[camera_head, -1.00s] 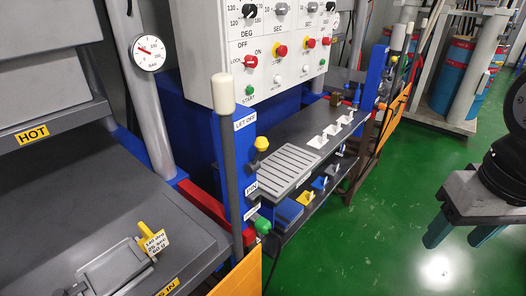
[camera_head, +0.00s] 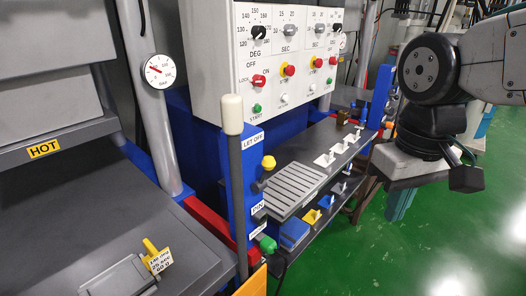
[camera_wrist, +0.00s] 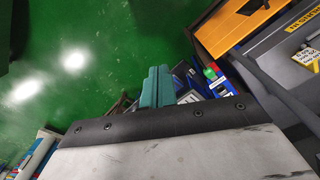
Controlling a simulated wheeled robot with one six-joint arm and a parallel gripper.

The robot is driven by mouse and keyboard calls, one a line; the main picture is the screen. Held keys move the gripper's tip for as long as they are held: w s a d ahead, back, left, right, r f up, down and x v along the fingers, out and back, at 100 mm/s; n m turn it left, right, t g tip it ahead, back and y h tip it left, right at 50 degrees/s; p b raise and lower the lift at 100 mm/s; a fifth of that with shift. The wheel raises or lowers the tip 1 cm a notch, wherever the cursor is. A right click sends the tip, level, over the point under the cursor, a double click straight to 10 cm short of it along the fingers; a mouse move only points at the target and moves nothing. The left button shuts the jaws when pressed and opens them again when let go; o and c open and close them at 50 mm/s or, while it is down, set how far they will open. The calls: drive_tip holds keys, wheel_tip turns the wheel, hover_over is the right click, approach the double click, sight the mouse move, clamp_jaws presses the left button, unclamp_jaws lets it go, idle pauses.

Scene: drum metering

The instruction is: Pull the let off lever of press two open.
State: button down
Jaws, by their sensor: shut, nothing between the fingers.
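A blue post (camera_head: 245,190) carries a LET OFF label (camera_head: 253,140). A lever with a yellow knob (camera_head: 268,162) sticks out just below that label. I cannot read a press number on it. A green knob (camera_head: 267,245) sits lower on the same post. My gripper (camera_head: 398,205) is at the right in the head view, well apart from the yellow knob, over the green floor. Its teal fingers are together and empty, and they also show in the wrist view (camera_wrist: 155,88).
A tall grey lever with a white grip (camera_head: 232,115) stands in front of the post. A grey slotted shelf (camera_head: 292,186) with several tagged parts lies right of it. A control panel (camera_head: 290,60) hangs behind. Green floor (camera_head: 370,265) is clear at the lower right.

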sight(262, 151)
drive_tip(key=w+a+r+n, duration=0.2)
drive_tip(key=w+a+r, duration=0.2)
drive_tip(key=w+a, duration=0.3)
drive_tip(key=w+a+r+n+t, duration=0.1)
drive_tip(key=w+a+r, duration=0.4)
drive_tip(key=a, duration=0.9)
drive_tip(key=w+n, duration=0.1)
drive_tip(key=w, duration=0.2)
drive_tip(key=shift+w+a+n+y, duration=0.2)
drive_tip(key=shift+a+n+y, duration=0.1)
drive_tip(key=shift+a+y, duration=0.1)
drive_tip(key=shift+d, duration=0.1)
wheel_tip(262, 151, down, 10)
drive_tip(key=w, duration=0.1)
drive_tip(key=shift+w+a, duration=0.15)
drive_tip(key=shift+a, duration=0.2)
drive_tip(key=shift+t, duration=0.3)
